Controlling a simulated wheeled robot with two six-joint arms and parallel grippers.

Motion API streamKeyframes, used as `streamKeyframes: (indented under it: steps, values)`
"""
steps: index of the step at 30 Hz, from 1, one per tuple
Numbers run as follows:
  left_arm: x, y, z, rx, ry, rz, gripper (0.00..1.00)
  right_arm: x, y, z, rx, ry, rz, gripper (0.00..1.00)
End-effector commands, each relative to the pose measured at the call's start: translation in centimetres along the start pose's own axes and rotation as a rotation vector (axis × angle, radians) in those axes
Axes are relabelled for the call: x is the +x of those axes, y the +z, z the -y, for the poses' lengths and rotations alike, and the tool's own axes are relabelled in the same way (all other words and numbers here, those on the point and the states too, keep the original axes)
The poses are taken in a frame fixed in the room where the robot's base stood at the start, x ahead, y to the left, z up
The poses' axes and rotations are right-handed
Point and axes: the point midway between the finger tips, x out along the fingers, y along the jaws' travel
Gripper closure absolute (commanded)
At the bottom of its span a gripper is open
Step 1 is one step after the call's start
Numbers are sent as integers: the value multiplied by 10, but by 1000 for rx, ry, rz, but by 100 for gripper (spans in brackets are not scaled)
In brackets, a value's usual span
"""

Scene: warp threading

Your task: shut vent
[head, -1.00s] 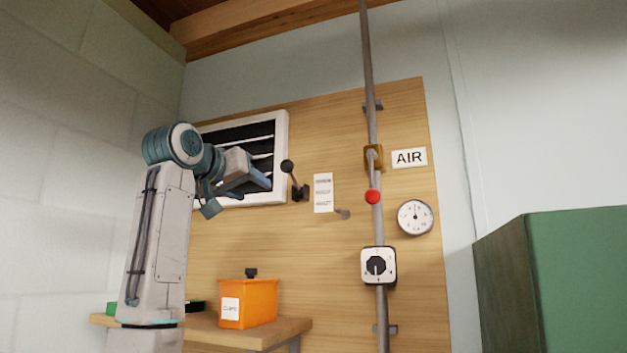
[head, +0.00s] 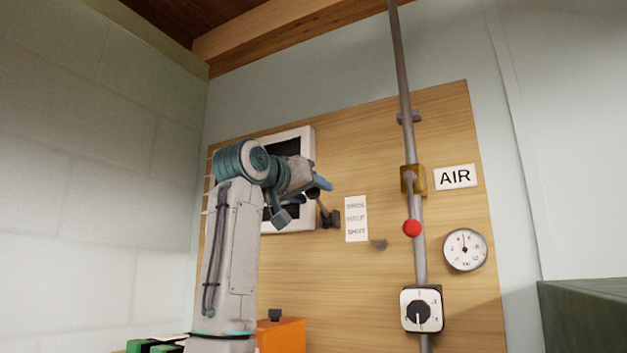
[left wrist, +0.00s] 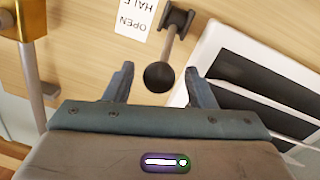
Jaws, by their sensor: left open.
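The vent (head: 308,143) has a white frame on the wooden board and is largely hidden behind my left arm in the head view. The left wrist view shows part of its frame (left wrist: 213,42), with dark gaps between white slats. In the left wrist view the knob (left wrist: 158,77) appears between my left gripper's fingers (left wrist: 160,70). My left gripper (head: 312,191) is open; contact cannot be told. My right gripper is not in view.
A pipe (head: 405,100) with a red-knobbed valve (head: 412,228) runs down the board on the right. An AIR sign (head: 455,177), a gauge (head: 465,249) and a dial box (head: 421,310) are near it. An orange bin (head: 285,336) stands below.

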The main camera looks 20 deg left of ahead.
Motion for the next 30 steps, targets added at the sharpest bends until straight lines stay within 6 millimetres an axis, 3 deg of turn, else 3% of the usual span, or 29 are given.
streamKeyframes:
  steps: [5,14,22,30]
  values:
    - [12,-1,0,0,0,-1,50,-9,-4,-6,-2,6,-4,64]
    - [14,0,0,0,0,-1,50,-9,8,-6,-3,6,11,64]
    - [14,0,0,0,0,-1,100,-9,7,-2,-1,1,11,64]
    - [13,5,2,1,6,-22,100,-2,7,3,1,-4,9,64]
